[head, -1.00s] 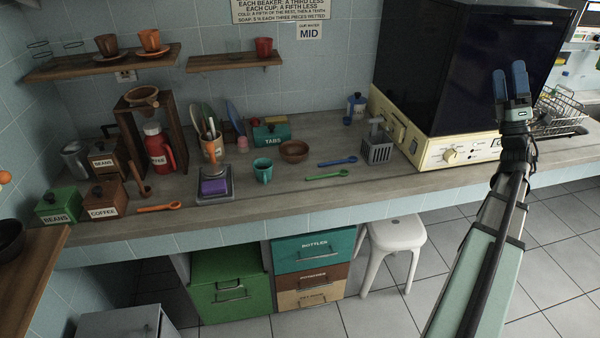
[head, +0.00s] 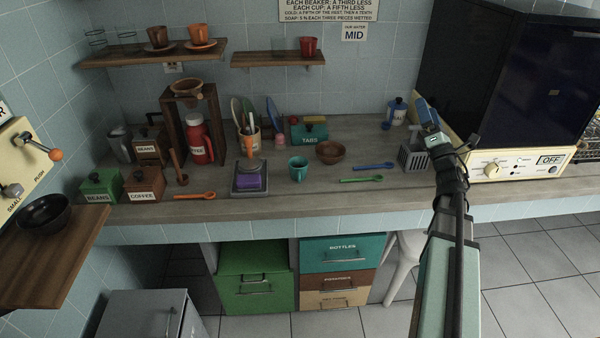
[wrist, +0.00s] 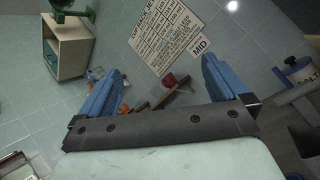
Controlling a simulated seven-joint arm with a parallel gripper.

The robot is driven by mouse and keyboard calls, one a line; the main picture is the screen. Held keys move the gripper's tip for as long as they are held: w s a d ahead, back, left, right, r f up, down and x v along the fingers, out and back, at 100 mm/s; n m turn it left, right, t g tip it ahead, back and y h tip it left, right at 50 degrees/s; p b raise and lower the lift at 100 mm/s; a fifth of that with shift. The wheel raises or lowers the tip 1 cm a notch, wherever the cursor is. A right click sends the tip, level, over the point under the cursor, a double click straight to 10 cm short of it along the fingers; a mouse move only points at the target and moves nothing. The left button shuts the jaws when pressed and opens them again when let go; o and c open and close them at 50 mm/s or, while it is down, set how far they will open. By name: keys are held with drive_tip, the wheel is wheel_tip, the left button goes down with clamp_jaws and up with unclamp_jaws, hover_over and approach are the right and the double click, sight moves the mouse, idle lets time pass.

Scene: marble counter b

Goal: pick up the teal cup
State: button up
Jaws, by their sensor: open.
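The teal cup (head: 298,168) stands upright on the counter in the head view, between the scale with the purple block and the brown bowl. My gripper (head: 427,113) is up at the right in the head view, in front of the dark machine's left edge, well to the right of the cup and apart from it. In the wrist view my gripper (wrist: 165,88) shows two blue fingers spread wide with nothing between them. The teal cup cannot be made out in the wrist view.
Near the cup are a scale (head: 250,193) with a purple block (head: 249,181), a brown bowl (head: 330,152), a green spoon (head: 361,180) and a blue spoon (head: 374,166). A teal TABS box (head: 310,134) stands behind. A grey basket (head: 413,157) is near my gripper.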

drive_tip(key=w+a+f+n+g+y, duration=0.1)
drive_tip(key=w+a+f+n+g, duration=0.15)
drive_tip(key=a+f, duration=0.55)
drive_tip(key=w+a+f+n+g+y, duration=0.1)
drive_tip(key=w+a+f+n+g, duration=0.3)
drive_tip(key=a, duration=0.6)
drive_tip(key=n+g, duration=0.1)
drive_tip(key=n, duration=0.3)
approach(302, 170)
drive_tip(key=shift+y, duration=0.3)
drive_tip(key=x, duration=0.5)
drive_tip(key=shift+w+d+f, duration=0.2)
drive_tip(key=shift+f, duration=0.15)
drive_tip(key=shift+x, duration=3.7)
drive_tip(key=c, duration=1.2)
drive_tip(key=shift+o, duration=0.2)
drive_tip(key=shift+r, duration=0.1)
wheel_tip(302, 170, up, 10)
drive_tip(key=shift+f, duration=0.25)
